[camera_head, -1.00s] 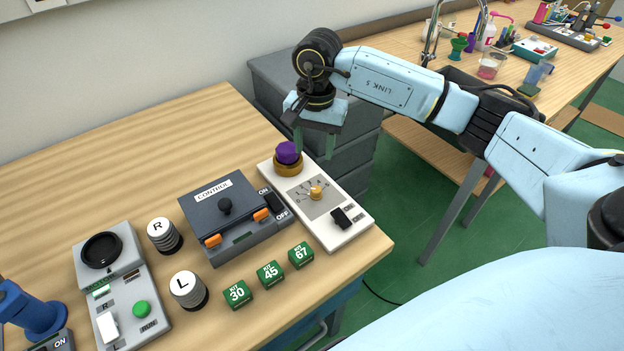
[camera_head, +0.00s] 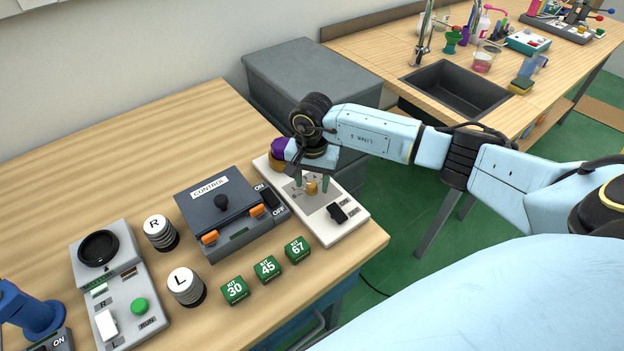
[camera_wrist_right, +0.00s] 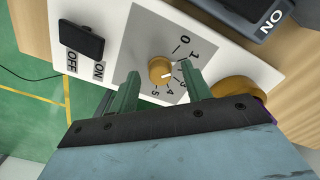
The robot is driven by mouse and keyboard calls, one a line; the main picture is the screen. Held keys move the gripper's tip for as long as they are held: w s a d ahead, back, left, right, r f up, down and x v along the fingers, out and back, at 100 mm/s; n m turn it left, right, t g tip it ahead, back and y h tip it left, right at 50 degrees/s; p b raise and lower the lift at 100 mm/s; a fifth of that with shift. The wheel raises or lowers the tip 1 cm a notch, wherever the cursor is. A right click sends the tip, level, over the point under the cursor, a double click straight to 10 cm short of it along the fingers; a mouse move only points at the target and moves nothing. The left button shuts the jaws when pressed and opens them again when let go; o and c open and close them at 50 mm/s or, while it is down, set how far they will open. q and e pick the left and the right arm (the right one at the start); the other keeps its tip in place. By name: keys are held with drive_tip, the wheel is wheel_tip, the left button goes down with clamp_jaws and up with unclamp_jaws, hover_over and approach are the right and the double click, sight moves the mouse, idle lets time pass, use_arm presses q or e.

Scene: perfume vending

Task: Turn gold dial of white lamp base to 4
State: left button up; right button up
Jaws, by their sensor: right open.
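The white lamp base (camera_head: 335,228) lies at the right end of the wooden table, with a gold dial (camera_head: 312,188) on its grey numbered scale. The dial also shows in the right wrist view (camera_wrist_right: 159,69), where its white mark points toward the right-hand finger. The numbers 0, 1, 4 and 5 are readable; part of the scale is hidden by that finger. My right gripper (camera_head: 312,181) is open above the scale, fingers on either side of the dial with gaps visible. My left gripper is not in view.
A purple knob on a gold collar (camera_head: 279,152) stands at the base's far end, partly hidden by my gripper. A black ON/OFF switch (camera_head: 337,212) is at the near end. The dark control box (camera_head: 225,215) stands close on the left. Green kit blocks (camera_head: 267,269) lie in front.

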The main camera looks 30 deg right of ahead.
drive_tip(key=shift+c, duration=0.2)
drive_tip(key=c, duration=0.9)
drive_tip(key=shift+c, duration=0.2)
drive_tip(key=shift+m, duration=0.3)
drive_tip(key=m+b, duration=0.1)
drive_tip(key=m, duration=0.2)
drive_tip(key=shift+m, duration=0.3)
drive_tip(key=m, duration=0.4)
drive_tip(key=shift+m+b, duration=0.3)
drive_tip(key=shift+b, duration=0.05)
drive_tip(key=m, duration=0.4)
drive_tip(key=shift+m, duration=0.3)
drive_tip(key=m, duration=0.4)
drive_tip(key=shift+m, duration=0.3)
